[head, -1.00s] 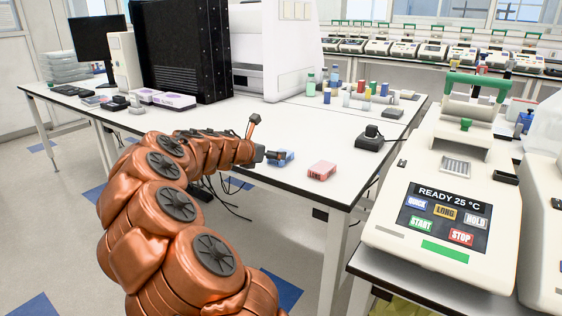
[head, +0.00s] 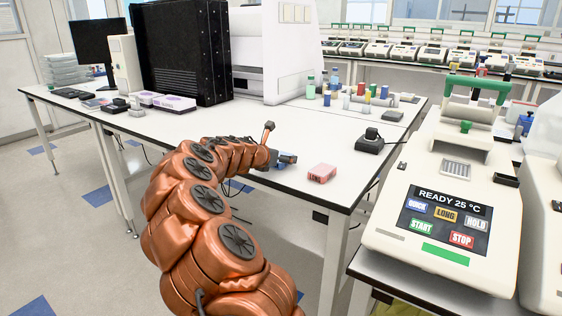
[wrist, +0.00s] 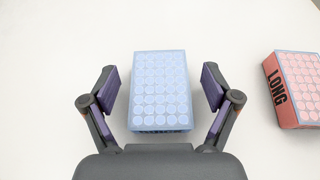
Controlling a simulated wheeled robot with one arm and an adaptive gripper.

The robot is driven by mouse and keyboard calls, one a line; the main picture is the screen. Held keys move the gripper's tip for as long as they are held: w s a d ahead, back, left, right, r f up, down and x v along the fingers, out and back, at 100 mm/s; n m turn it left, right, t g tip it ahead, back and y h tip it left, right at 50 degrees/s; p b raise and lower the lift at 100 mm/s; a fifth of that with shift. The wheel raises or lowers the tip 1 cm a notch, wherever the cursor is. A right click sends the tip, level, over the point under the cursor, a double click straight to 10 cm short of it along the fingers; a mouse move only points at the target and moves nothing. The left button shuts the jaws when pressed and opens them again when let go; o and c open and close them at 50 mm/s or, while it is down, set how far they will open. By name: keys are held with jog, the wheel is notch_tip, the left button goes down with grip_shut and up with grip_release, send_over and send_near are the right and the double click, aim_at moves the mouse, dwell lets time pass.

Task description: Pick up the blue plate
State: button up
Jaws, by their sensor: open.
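The blue plate (wrist: 160,88) lies flat on the white table, a light-blue block with rows of round wells. In the wrist view it sits between the two open fingers of my gripper (wrist: 160,90), with a gap on each side. In the head view the blue plate (head: 283,154) is mostly hidden behind my gripper (head: 286,159), which is over it near the table's front edge. How high the fingers are above the table is hard to tell.
A red plate (head: 321,173) marked LONG lies to the right of the blue one, also in the wrist view (wrist: 297,88). A black device (head: 370,142) stands farther right. A thermal cycler (head: 440,215) reading READY 25 °C is on the right bench. The table left of the plates is clear.

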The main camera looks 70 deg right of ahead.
jog(key=c, duration=1.2)
jog(key=shift+c, duration=0.2)
